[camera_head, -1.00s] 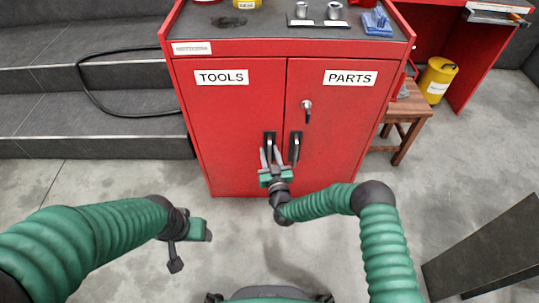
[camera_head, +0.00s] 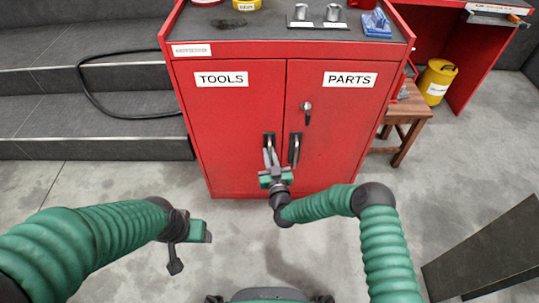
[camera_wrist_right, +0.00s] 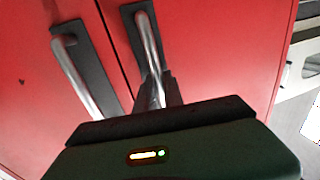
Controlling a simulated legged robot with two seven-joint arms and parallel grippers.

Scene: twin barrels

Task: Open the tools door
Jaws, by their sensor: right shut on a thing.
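The red tools door (camera_head: 225,120) is the left door of the cabinet, under a TOOLS label (camera_head: 221,79). It looks closed, flush with the parts door (camera_head: 340,120). The tools door's handle (camera_head: 268,141) is a metal bar on a black plate near the middle seam. My right gripper (camera_head: 270,157) is shut on the lower part of this handle. In the right wrist view the fingers (camera_wrist_right: 158,92) meet the held handle (camera_wrist_right: 148,40), and the parts handle (camera_wrist_right: 78,75) is beside it. My left gripper (camera_head: 198,231) is low at left, away from the cabinet; its jaws are unclear.
A key or knob (camera_head: 307,108) sits on the parts door. Cans and a blue item (camera_head: 377,23) stand on the cabinet top (camera_head: 270,22). A wooden stool (camera_head: 405,115) stands close on the right, dark steps (camera_head: 90,125) on the left. The floor in front is clear.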

